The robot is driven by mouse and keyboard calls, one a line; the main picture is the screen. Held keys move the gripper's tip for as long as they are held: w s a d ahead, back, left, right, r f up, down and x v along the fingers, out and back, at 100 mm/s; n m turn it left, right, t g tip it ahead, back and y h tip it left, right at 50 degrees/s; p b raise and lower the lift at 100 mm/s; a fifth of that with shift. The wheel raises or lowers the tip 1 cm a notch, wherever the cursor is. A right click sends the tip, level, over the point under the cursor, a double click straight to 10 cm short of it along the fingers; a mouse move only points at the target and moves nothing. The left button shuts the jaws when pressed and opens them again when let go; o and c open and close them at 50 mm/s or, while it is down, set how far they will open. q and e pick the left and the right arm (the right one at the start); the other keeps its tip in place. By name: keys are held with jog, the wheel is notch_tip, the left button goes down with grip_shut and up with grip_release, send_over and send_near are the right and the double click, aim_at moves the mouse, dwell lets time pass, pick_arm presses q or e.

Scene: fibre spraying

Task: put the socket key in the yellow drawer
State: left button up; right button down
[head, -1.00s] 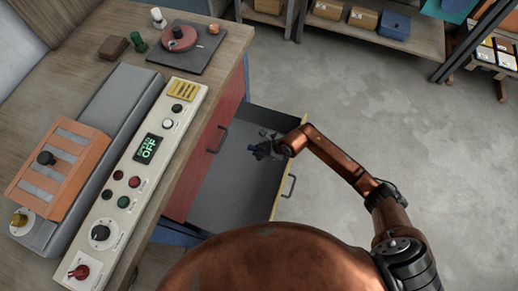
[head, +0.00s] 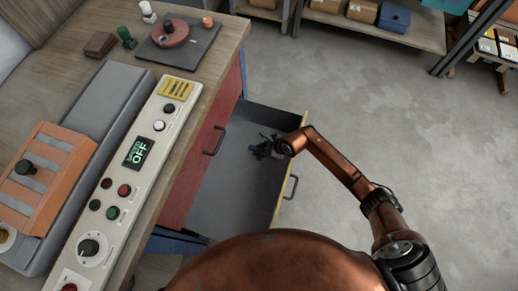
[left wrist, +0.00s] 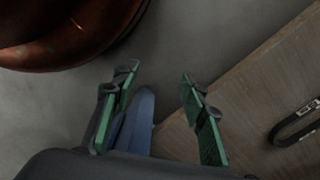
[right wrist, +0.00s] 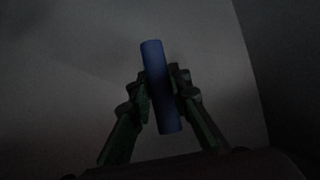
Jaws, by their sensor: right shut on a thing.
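The yellow drawer (head: 291,179) is pulled open below the workbench; its yellow front and dark grey inside show in the head view. My right gripper (head: 262,148) is inside the drawer space, near its far end. In the right wrist view my right gripper (right wrist: 162,90) is shut on a blue cylindrical piece, the socket key (right wrist: 158,85), with the grey drawer inside around it. I cannot tell whether the key touches the drawer bottom. In the left wrist view my left gripper (left wrist: 158,100) is open and empty; it is not seen in the head view.
The workbench holds a control panel (head: 133,165) reading OFF, an orange-topped grey machine (head: 45,165) and a dark plate with a red disc (head: 174,35). A red drawer front (head: 208,145) is beside the open drawer. Shelves (head: 375,30) stand at the back; the floor between is clear.

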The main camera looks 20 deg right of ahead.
jog(key=c, duration=1.8)
grip_release()
pick_arm(q)
jog(key=shift+r, duration=0.1)
pick_arm(e)
jog(key=shift+r, duration=0.15)
jog(key=p+v, duration=0.3)
jog(key=v, duration=0.3)
jog(key=shift+s+d+r, duration=0.1)
jog(key=shift+d+r, duration=0.1)
jog(key=shift+r, duration=0.15)
pick_arm(q)
jog(key=s+a+f+p, duration=0.1)
jog(key=s+a+f, duration=0.1)
jog(key=s+f, duration=0.5)
jog(key=shift+a+f+p, duration=0.3)
jog(key=shift+f+p, duration=0.1)
jog(key=shift+f, duration=1.7)
pick_arm(e)
jog(key=shift+v, duration=2.5)
jog(key=shift+s, duration=0.15)
